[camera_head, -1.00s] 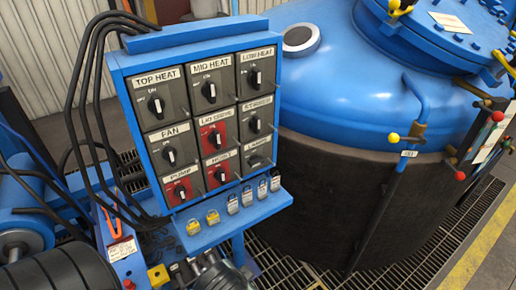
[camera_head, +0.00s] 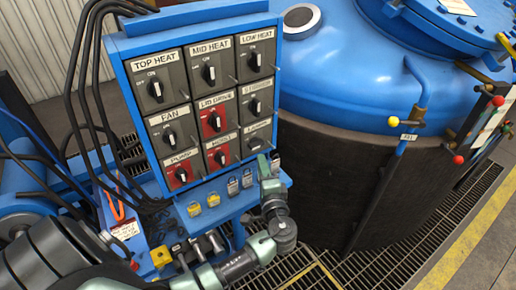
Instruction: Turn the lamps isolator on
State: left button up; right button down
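The blue switch panel (camera_head: 118,104) carries rows of labelled rotary switches. The lamps isolator (camera_head: 255,143) is the grey switch at the bottom right, with a dark knob. Its label is blurred, and I cannot read its knob position. My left arm comes in from the lower left and bends upward. My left gripper (camera_head: 267,164) is just below and right of the lamps isolator, in front of the panel's lower right corner. It looks apart from the knob, but I cannot be sure. Its fingers are too small to tell open from shut. My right gripper is out of view.
Several padlocks (camera_head: 213,201) hang along the ledge under the switches, close to my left forearm. The red hoist switch (camera_head: 220,157) is left of the lamps isolator. A large blue-lidded furnace (camera_head: 340,75) stands close on the right. Black cables hang left of the panel.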

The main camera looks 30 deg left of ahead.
aim_at(258, 147)
pick_arm(q)
jog(key=x, duration=0.4)
jog(key=p+x, duration=0.1)
jog(key=x, duration=0.3)
jog(key=shift+d+r, duration=0.1)
jog(key=shift+r, duration=0.1)
grip_shut()
